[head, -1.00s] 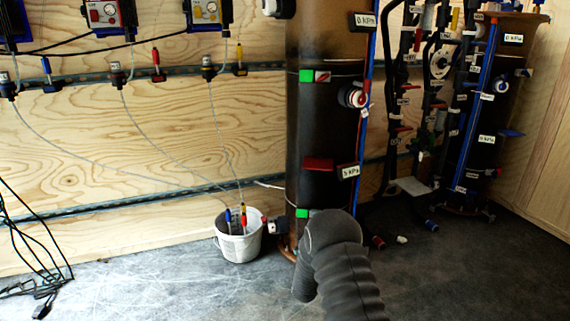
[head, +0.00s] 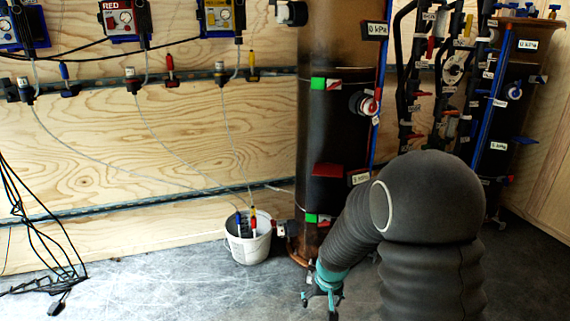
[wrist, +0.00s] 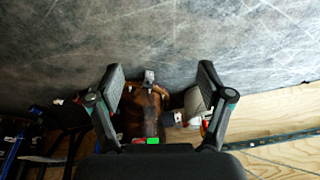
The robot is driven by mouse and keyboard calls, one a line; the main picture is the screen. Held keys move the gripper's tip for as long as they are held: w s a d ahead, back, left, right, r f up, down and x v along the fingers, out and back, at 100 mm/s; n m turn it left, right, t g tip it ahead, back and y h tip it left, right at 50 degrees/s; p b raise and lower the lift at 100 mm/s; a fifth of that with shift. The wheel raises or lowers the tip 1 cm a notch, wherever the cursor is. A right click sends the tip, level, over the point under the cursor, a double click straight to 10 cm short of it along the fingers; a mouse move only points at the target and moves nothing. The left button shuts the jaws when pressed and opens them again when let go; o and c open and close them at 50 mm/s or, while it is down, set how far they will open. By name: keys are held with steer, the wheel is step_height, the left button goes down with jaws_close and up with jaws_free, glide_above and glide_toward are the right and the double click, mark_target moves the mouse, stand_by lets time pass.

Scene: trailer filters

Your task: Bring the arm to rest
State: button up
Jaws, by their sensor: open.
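My gripper (head: 323,298) hangs low at the foot of the large dark filter column (head: 325,130), with my grey-sleeved arm bent to its right. In the wrist view my gripper (wrist: 161,70) has its two fingers spread wide. No held object shows between them. The wrist picture is upside down: the column's copper-brown foot (wrist: 140,112) shows below and between the fingers, with the floor above. I cannot tell how far the fingers are from the column.
A white bucket (head: 247,246) with coloured pens or probes stands left of the column. Tubes run to it from wall pumps (head: 125,18). Black cables (head: 45,240) lie at the left. A second column (head: 490,110) with pipework stands at the right. The floor (head: 170,285) at front left is clear.

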steer(key=s+d+r+t+p, duration=0.1)
steer(key=s+d+r+p, duration=0.2)
steer(key=s+r, duration=0.9)
steer(key=s+d+r+t+p, duration=0.2)
steer(key=s+r+p, duration=0.2)
steer(key=s+r, duration=0.9)
step_height(320, 180, up, 8)
steer(key=shift+d+r+m+h, duration=0.15)
steer(key=shift+d+m+h, duration=0.25)
steer(key=shift+s, duration=0.1)
